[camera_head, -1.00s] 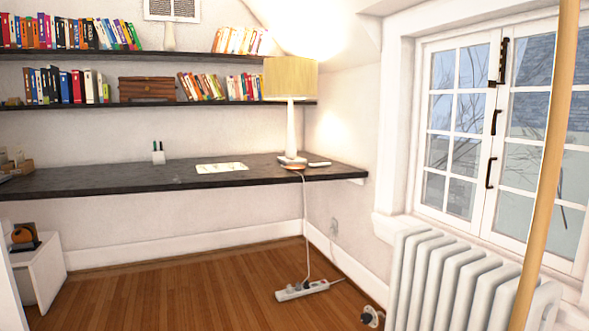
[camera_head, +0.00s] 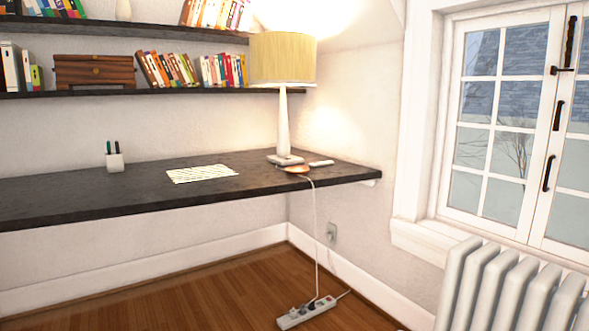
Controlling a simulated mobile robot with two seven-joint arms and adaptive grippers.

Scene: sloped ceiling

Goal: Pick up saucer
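A small flat orange round thing (camera_head: 294,169) lies on the dark desk (camera_head: 120,189) near its front edge, just in front of the lamp base. It may be the saucer, but it is too small to be sure. The lamp's white cord passes down beside it over the desk edge. Neither of my grippers shows in the head view.
A table lamp (camera_head: 283,125) stands behind the orange thing, with a small white object (camera_head: 321,163) to its right. A paper sheet (camera_head: 202,174) and pen cup (camera_head: 114,161) are farther left. A power strip (camera_head: 306,312) lies on the wooden floor. A radiator (camera_head: 500,290) stands at right.

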